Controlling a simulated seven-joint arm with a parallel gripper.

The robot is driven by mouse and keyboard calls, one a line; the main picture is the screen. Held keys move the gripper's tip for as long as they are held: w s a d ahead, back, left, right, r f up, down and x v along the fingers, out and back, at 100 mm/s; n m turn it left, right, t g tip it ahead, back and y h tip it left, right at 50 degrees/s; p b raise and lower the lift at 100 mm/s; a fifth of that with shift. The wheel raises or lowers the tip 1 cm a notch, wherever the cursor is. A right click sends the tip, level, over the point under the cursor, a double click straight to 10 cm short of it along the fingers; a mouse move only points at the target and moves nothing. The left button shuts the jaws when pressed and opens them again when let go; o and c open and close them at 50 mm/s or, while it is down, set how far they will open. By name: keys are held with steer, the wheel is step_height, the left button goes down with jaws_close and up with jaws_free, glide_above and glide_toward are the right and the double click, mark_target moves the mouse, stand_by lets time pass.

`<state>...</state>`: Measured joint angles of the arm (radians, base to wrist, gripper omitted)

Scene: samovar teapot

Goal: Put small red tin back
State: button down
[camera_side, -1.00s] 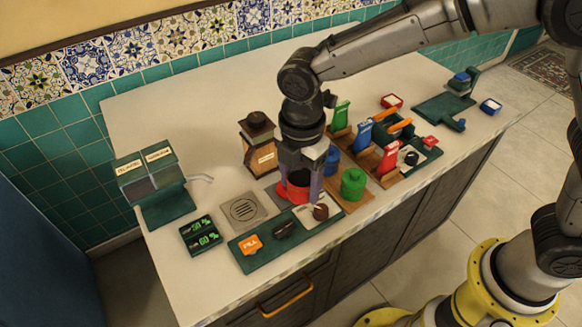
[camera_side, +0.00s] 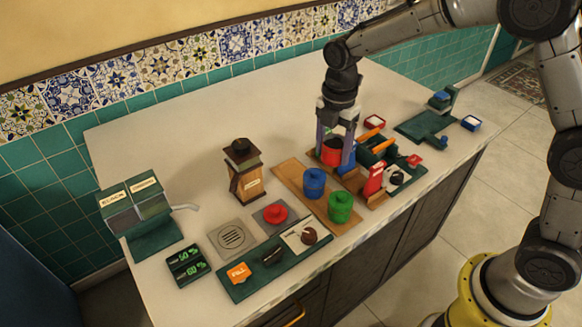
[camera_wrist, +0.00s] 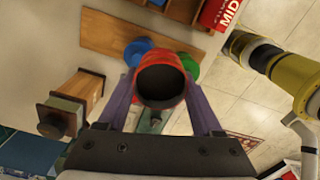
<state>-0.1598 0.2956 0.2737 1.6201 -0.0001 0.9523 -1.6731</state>
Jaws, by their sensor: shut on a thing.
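My gripper (camera_side: 336,142) is shut on the small red tin (camera_side: 332,155), between its two purple fingers. The tin is lidless and dark inside in the wrist view (camera_wrist: 162,80). In the side view it appears beside the blue packet (camera_side: 349,158), past the back right of the wooden board (camera_side: 290,176); whether it touches anything below is unclear. On the board stand a blue tin (camera_side: 314,184) and a green tin (camera_side: 340,208). A red knobbed lid (camera_side: 275,213) lies on the dark square pad left of the board.
A red packet (camera_side: 373,181) stands in the rack at right. A wooden grinder (camera_side: 243,172) is behind left of the board. The green control panel (camera_side: 270,270) lies at the front, with a grey grate (camera_side: 231,238) behind it. The back of the counter is clear.

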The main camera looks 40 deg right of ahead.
steer(key=w+a+f, duration=0.1)
steer(key=w+f, duration=0.3)
steer(key=w, duration=0.4)
glide_above(290, 172)
steer(key=f, duration=0.2)
steer(key=s+f, duration=0.1)
steer(key=f, duration=0.1)
steer(key=shift+f, duration=0.3)
steer(key=shift+w+f, duration=0.45)
steer(key=shift+f, duration=1.55)
steer(key=shift+f, duration=0.15)
steer(key=shift+c, duration=0.2)
jaws_free()
step_height(290, 172, up, 12)
steer(key=shift+r, duration=0.2)
